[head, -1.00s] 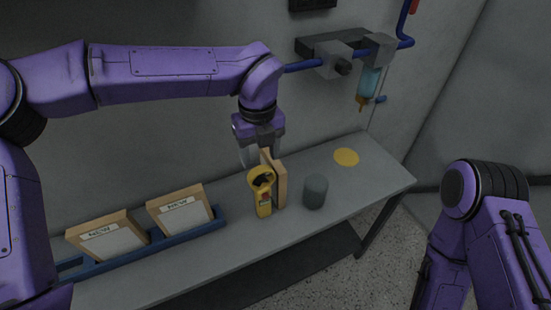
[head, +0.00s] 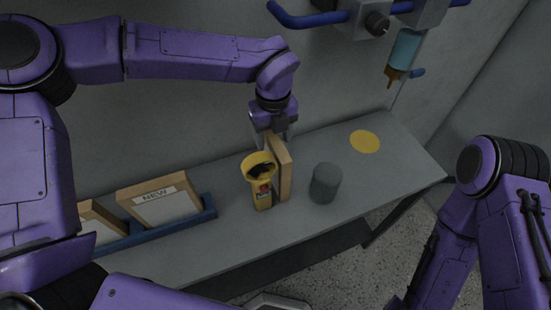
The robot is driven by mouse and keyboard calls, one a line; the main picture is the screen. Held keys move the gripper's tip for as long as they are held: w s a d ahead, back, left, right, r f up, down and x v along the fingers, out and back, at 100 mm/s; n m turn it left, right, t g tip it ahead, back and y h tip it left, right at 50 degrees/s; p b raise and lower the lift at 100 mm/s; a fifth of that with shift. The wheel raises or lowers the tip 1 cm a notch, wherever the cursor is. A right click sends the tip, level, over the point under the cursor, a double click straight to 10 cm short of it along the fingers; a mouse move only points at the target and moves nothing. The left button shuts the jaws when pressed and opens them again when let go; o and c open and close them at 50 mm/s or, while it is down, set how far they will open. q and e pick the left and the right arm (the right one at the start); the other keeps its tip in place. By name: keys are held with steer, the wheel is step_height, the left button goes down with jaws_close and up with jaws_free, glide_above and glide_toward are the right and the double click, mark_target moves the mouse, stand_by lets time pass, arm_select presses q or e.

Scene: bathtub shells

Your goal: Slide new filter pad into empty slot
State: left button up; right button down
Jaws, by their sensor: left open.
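Two wood-framed filter pads lean in a blue rack on the bench. The right pad (head: 160,203) has a "NEW" label; the left pad (head: 98,224) is partly hidden by my left arm. The blue rack (head: 168,230) runs along their lower edges. A third wood-framed panel (head: 280,165) stands upright on edge, right of the rack, behind a yellow device. My left gripper (head: 272,138) points down at the top of this panel, its jaws open; whether they touch it I cannot tell. My right gripper is out of view. I cannot make out an empty slot.
The yellow device (head: 259,180) stands directly in front of the upright panel. A grey cylinder (head: 325,183) stands to its right. A yellow disc (head: 365,141) lies farther right. A blue pipe and a filter bottle (head: 405,50) hang on the wall. The bench's right end is mostly clear.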

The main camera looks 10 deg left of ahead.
arm_select(q)
step_height(320, 180, down, 4)
steer(key=shift+d+f+p, duration=0.1)
steer(key=shift+d+p, duration=0.05)
steer(key=shift+p, duration=0.8)
steer(key=shift+w+f, duration=0.1)
steer(key=shift+f, duration=0.4)
jaws_close()
steer(key=shift+r, duration=0.1)
